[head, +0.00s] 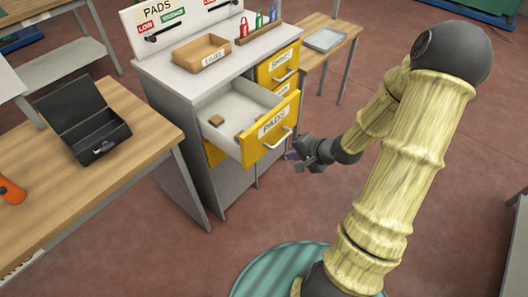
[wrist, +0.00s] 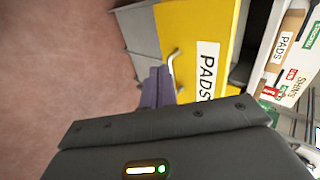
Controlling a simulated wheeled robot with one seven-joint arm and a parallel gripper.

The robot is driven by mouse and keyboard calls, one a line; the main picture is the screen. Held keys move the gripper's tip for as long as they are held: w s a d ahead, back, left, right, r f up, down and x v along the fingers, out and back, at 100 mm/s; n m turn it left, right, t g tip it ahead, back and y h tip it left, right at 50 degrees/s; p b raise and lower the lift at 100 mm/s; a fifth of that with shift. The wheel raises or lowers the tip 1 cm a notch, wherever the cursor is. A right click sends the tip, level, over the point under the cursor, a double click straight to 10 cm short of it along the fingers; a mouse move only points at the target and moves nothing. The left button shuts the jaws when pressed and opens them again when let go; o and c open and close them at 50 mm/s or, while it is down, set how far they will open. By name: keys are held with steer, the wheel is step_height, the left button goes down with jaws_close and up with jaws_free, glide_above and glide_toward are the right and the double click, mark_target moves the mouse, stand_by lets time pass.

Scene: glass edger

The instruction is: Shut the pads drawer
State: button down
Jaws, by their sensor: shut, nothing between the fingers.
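The pads drawer (head: 268,133) is pulled out of the grey cabinet. It has a yellow front with a PADS label and a pale bar handle, and a small brown block (head: 217,120) lies inside it. In the wrist view the yellow drawer front (wrist: 190,35) fills the upper middle, with its handle (wrist: 172,66) near my fingers. My gripper (head: 292,155) is just in front of the drawer front, close to the handle's lower right. Its fingers (wrist: 157,86) are shut and empty. I cannot tell whether they touch the drawer.
Another yellow drawer (head: 278,66) above looks shut. A wooden tray (head: 201,53) sits on the cabinet top. A wooden table (head: 130,110) with an open black box (head: 98,135) stands at the left, and a small side table (head: 318,30) is behind. The floor right of the cabinet is clear.

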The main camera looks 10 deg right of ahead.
steer(key=shift+a, duration=0.15)
steer(key=b, duration=0.3)
glide_toward(257, 151)
step_height(257, 151, down, 4)
steer(key=w+a, duration=0.1)
steer(key=w, duration=0.1)
steer(key=shift+w+a+f+p, duration=0.15)
steer(key=shift+w+a+p, duration=0.15)
steer(key=shift+w+a, duration=0.35)
steer(key=shift+w, duration=0.05)
